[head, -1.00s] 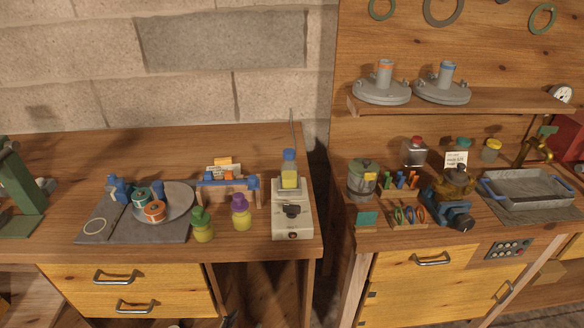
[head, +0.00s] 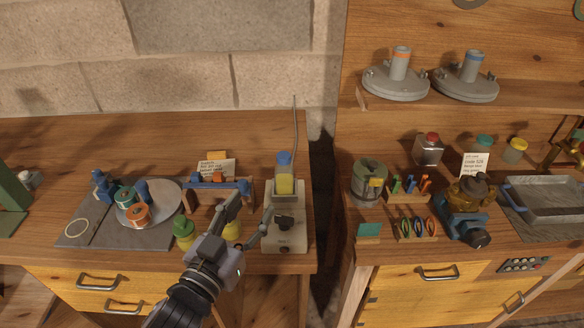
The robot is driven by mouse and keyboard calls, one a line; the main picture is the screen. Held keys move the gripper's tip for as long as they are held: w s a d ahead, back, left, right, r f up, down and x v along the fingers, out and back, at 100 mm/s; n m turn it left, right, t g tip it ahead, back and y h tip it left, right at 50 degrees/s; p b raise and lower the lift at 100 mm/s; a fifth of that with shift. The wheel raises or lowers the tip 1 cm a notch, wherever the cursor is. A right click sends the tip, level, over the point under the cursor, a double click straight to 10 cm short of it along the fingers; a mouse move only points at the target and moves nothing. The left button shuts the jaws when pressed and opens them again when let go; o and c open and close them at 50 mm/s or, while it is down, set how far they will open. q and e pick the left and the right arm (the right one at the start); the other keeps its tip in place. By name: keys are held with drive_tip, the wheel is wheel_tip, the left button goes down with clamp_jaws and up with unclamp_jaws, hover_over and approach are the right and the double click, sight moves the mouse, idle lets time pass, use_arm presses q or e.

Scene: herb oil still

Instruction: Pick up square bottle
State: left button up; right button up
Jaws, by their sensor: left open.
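A boxy clear bottle with a red cap (head: 428,150) stands at the back of the right bench. It looks like the square bottle. A bottle with yellow liquid and a blue cap (head: 285,174) stands upright on the white scale (head: 286,236) on the left bench. My left gripper (head: 253,208) is open and empty, over the front of the left bench, just left of the scale. It covers most of a yellow-bodied bottle (head: 233,231). A green-capped bottle (head: 183,232) stands to its left. My right gripper is not in view.
A grey mat with a round plate (head: 168,190) and spools lies left. A blue-ended rack (head: 220,186) stands behind my gripper. A thin rod (head: 295,130) rises behind the scale. The right bench holds a pot (head: 369,180), tool racks, a brown vessel (head: 470,192) and a tray (head: 550,198).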

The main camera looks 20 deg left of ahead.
use_arm(q)
drive_tip(key=b, duration=0.2)
approach(281, 162)
drive_tip(key=w, duration=0.5)
drive_tip(key=shift+w+d, duration=0.3)
drive_tip(key=shift+d, duration=0.1)
drive_tip(key=shift+w, duration=0.5)
drive_tip(key=w, duration=0.1)
drive_tip(key=w+p, duration=0.1)
drive_tip(key=w, duration=0.2)
drive_tip(key=shift+w+d+p, duration=0.2)
drive_tip(key=shift+d+p, duration=0.05)
drive_tip(key=shift+p, duration=0.05)
drive_tip(key=shift+w+f, duration=0.1)
drive_tip(key=shift+w, duration=0.2)
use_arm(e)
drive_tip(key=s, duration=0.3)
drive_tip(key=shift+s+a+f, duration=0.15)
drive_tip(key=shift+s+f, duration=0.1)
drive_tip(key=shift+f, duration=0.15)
use_arm(q)
drive_tip(key=shift+s, duration=0.1)
drive_tip(key=shift+c, duration=0.3)
